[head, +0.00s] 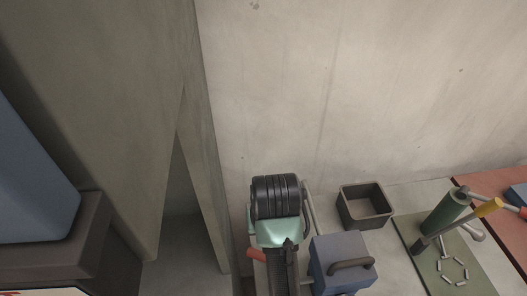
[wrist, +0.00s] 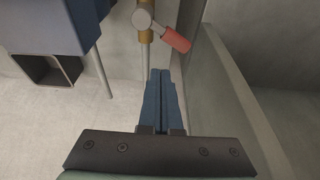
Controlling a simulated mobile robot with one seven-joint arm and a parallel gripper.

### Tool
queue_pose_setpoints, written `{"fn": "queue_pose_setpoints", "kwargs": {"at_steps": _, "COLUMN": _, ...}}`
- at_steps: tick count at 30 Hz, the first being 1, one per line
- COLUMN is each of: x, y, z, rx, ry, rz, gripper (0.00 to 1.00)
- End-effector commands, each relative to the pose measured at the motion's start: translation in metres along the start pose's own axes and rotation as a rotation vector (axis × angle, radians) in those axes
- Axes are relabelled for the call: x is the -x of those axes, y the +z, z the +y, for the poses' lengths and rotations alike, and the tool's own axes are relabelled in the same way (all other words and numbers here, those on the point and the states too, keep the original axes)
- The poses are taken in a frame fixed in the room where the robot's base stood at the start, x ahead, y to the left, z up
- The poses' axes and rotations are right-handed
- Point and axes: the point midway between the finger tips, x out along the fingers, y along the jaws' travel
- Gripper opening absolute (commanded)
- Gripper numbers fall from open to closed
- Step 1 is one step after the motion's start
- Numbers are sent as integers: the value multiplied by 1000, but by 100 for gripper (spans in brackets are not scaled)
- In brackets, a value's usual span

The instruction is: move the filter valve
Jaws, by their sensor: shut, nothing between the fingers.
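A valve with a red lever (wrist: 176,39) and a round grey hub (wrist: 142,19) sits on a brass-coloured pipe at the top of the wrist view; I take it to be the filter valve. In the head view a red handle (head: 257,255) shows just left of my arm's end, most of the valve being hidden. My gripper (wrist: 160,72) has its blue fingers together, with nothing between them. In the wrist picture the fingertips lie below the lever, with a visible gap; the depth between them is unclear. The fingers are hidden in the head view.
A blue box with a dark handle (head: 342,258) stands close right of my arm. An open dark bin (head: 365,208) is behind it. A grey-green panel (head: 205,140) rises at left.

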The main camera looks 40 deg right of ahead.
Motion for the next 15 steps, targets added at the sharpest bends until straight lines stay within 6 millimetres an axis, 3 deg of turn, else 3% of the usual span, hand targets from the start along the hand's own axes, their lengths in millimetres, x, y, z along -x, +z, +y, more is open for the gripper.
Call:
{"fn": "queue_pose_setpoints", "kwargs": {"at_steps": 6, "x": -8, "y": -16, "z": -5, "rx": -357, "ry": 107, "rz": 15, "gripper": 0}}
{"fn": "queue_pose_setpoints", "kwargs": {"at_steps": 15, "x": -18, "y": -20, "z": -3, "rx": -485, "ry": 144, "rz": 28, "gripper": 0}}
